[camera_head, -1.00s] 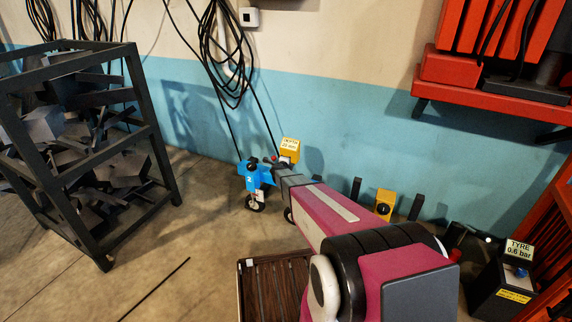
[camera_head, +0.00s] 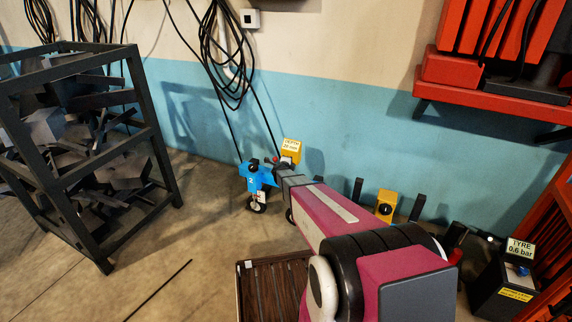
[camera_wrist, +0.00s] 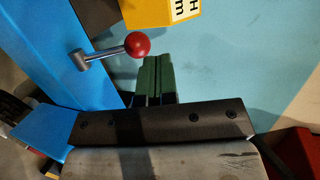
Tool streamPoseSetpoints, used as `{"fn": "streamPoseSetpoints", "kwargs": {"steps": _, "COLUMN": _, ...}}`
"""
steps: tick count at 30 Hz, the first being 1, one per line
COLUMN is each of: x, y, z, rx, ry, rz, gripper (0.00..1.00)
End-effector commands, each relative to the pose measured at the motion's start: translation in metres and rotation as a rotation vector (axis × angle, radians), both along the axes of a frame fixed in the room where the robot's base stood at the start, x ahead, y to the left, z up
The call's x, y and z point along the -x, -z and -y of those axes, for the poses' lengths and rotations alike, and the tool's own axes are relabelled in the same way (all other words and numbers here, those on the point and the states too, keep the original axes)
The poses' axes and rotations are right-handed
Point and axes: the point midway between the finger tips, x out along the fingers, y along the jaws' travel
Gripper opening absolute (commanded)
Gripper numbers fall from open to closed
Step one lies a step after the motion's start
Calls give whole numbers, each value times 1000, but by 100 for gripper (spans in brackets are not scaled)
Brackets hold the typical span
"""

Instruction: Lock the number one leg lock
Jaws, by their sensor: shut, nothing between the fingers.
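The lever (camera_wrist: 100,52) with a red ball knob (camera_wrist: 138,44) stands out from a blue frame (camera_wrist: 82,38) in the wrist view. My gripper (camera_wrist: 153,66) has green fingers shut with nothing between them, just right of and below the knob. I see a gap between knob and fingers in the picture, but cannot judge the depth. In the head view, the blue wheeled unit (camera_head: 253,177) stands near the wall, with a small red knob (camera_head: 275,161) by my gripper's end. My arm hides part of it. I cannot read a leg number one mark.
A dark rack of scrap metal (camera_head: 150,125) stands left. A brown slatted tray (camera_head: 244,285) lies below my arm. A yellow box (camera_head: 386,203) and a tyre unit (camera_head: 503,290) are right. Cables hang on the wall.

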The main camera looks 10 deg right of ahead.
Motion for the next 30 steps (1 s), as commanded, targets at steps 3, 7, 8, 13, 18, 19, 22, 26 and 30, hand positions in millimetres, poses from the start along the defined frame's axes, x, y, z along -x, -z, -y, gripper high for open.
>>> {"fn": "streamPoseSetpoints", "kwargs": {"steps": 3, "x": 24, "y": -17, "z": -2, "rx": -1, "ry": -3, "rz": 0, "gripper": 0}}
{"fn": "streamPoseSetpoints", "kwargs": {"steps": 7, "x": 45, "y": -34, "z": -11, "rx": -1, "ry": -4, "rz": 0, "gripper": 0}}
{"fn": "streamPoseSetpoints", "kwargs": {"steps": 8, "x": 50, "y": -37, "z": -13, "rx": -1, "ry": -4, "rz": 0, "gripper": 0}}
{"fn": "streamPoseSetpoints", "kwargs": {"steps": 13, "x": 74, "y": -56, "z": -23, "rx": -2, "ry": -5, "rz": -2, "gripper": 0}}
{"fn": "streamPoseSetpoints", "kwargs": {"steps": 18, "x": 85, "y": -65, "z": -28, "rx": -2, "ry": -4, "rz": -2, "gripper": 0}}
{"fn": "streamPoseSetpoints", "kwargs": {"steps": 19, "x": 86, "y": -65, "z": -29, "rx": -2, "ry": -4, "rz": -2, "gripper": 0}}
{"fn": "streamPoseSetpoints", "kwargs": {"steps": 22, "x": 86, "y": -66, "z": -29, "rx": -2, "ry": -4, "rz": -2, "gripper": 0}}
{"fn": "streamPoseSetpoints", "kwargs": {"steps": 26, "x": 85, "y": -65, "z": -29, "rx": -2, "ry": -4, "rz": -2, "gripper": 0}}
{"fn": "streamPoseSetpoints", "kwargs": {"steps": 30, "x": 86, "y": -66, "z": -30, "rx": 1, "ry": -15, "rz": -4, "gripper": 0}}
